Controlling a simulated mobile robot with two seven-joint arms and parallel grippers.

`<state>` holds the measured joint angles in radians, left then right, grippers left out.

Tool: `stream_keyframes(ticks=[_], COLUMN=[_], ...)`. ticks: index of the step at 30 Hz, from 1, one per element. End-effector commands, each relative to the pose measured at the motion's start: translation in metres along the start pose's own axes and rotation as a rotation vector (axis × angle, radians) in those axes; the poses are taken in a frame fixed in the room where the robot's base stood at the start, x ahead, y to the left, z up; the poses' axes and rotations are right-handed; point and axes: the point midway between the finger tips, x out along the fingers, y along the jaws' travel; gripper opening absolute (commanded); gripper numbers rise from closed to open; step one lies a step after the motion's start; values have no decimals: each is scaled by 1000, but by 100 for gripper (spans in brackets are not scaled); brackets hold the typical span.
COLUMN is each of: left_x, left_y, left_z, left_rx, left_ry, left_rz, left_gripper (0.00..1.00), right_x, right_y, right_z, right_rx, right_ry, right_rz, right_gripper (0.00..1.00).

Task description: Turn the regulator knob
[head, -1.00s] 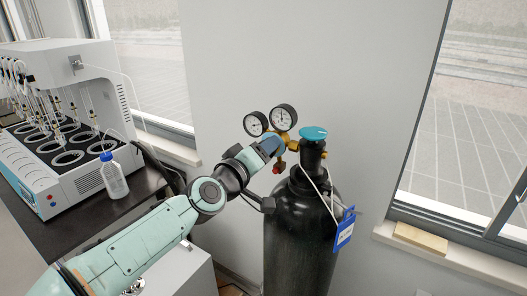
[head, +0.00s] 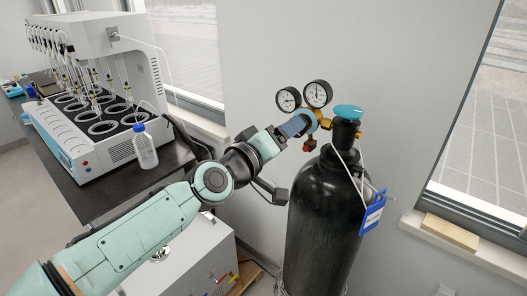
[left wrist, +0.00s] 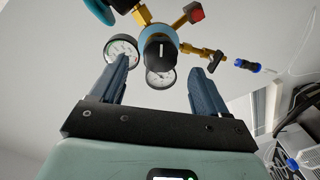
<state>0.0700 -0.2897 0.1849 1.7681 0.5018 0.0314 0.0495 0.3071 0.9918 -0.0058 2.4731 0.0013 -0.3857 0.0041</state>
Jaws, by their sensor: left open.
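The regulator (head: 322,121) is a brass fitting with two round gauges on top of the black gas cylinder (head: 330,200). In the left wrist view the black regulator knob (left wrist: 160,52) sits in front of a blue ring, with a white mark on its face. My left gripper (head: 297,126) reaches the regulator from the left and hides the knob in the head view. Its two blue-grey fingers (left wrist: 160,66) are open, one on each side of the knob in the picture. I cannot tell whether they touch it. My right gripper is not in view.
A teal valve wheel (head: 348,112) tops the cylinder, and a blue tag (head: 372,213) hangs there. A red knob (left wrist: 195,12) and a side valve (left wrist: 215,58) sit near the fingers. A distiller (head: 105,95) and a bottle (head: 145,147) stand on the dark bench.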

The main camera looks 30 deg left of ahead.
Motion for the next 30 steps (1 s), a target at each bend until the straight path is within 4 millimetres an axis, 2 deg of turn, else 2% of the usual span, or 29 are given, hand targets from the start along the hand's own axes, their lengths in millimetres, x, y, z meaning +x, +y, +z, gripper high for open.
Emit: stream_keyframes(ticks=[1, 6, 12, 17, 30], left_x=[-14, -50, -73, -79, -79], left_y=[-2, -1, -1, -1, 0], left_z=[1, 0, 1, 0, 0], left_rx=[2, 1, -1, -1, 0], left_ry=[3, 3, -1, -1, -2], left_rz=[-1, 0, -1, -1, 0], left_gripper=[75, 75, 75, 75, 75], right_x=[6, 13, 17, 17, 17], right_y=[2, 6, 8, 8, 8], right_z=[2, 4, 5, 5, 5], right_rx=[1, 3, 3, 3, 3], right_ry=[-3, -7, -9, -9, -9], right_rz=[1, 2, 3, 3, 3], right_gripper=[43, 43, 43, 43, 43])
